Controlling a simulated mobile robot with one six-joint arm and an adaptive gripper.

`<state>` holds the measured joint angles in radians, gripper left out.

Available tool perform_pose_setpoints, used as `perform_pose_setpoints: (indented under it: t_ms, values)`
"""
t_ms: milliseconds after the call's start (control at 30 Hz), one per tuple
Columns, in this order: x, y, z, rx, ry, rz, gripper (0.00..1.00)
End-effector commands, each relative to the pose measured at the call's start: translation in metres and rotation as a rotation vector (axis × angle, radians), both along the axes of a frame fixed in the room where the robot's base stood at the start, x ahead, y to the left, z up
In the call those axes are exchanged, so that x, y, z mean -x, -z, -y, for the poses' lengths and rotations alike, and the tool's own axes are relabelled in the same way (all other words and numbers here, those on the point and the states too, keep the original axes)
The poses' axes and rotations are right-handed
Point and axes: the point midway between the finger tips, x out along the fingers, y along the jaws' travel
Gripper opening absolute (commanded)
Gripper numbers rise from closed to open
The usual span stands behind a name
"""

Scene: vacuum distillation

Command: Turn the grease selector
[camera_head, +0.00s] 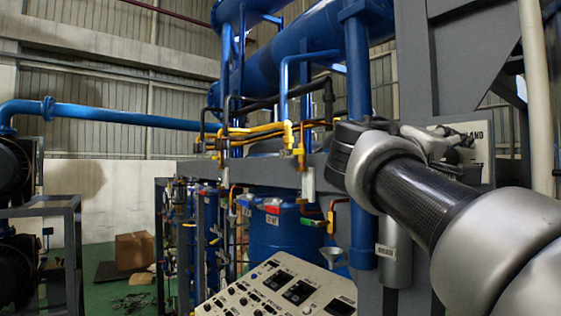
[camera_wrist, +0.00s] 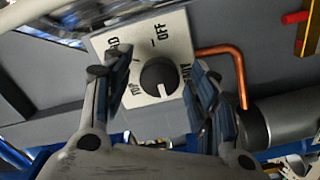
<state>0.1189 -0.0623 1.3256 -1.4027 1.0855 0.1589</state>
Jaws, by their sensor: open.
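The grease selector is a round black knob (camera_wrist: 158,77) on a white square plate (camera_wrist: 112,40) with black lettering, including OFF at its upper right. My gripper (camera_wrist: 161,62) is open in the wrist view, with one finger on each side of the knob and a gap on both sides. How far the fingertips stand from the plate is hard to tell. In the head view my gripper (camera_head: 440,143) is in front of the white plate (camera_head: 487,130), partly hidden by my wrist; letters ending in AND show there. The knob is hidden in that view.
A copper pipe (camera_wrist: 238,72) bends close by the right finger, above a dark grey cylinder (camera_wrist: 278,118). A sloped control panel (camera_head: 275,290) stands at the lower middle, with blue tanks (camera_head: 285,238) behind it. A cardboard box (camera_head: 134,250) sits on the floor.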

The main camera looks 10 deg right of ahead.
Motion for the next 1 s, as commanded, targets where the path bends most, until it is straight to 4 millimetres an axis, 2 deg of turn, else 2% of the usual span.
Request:
perform_pose_setpoints:
  t_ms: [167, 500, 633, 800, 1000]
  values:
    - [0.003, 0.0, -0.01, 0.0, -0.002, 0.0, 0.54]
    - [0.029, 0.0, -0.075, 0.0, -0.008, 0.001, 0.54]
    - [0.037, 0.0, -0.095, 0.001, -0.006, 0.0, 0.54]
    - [0.044, 0.0, -0.108, 0.0, -0.002, 0.0, 0.54]
    - [0.046, 0.0, -0.111, 0.0, 0.001, 0.0, 0.54]
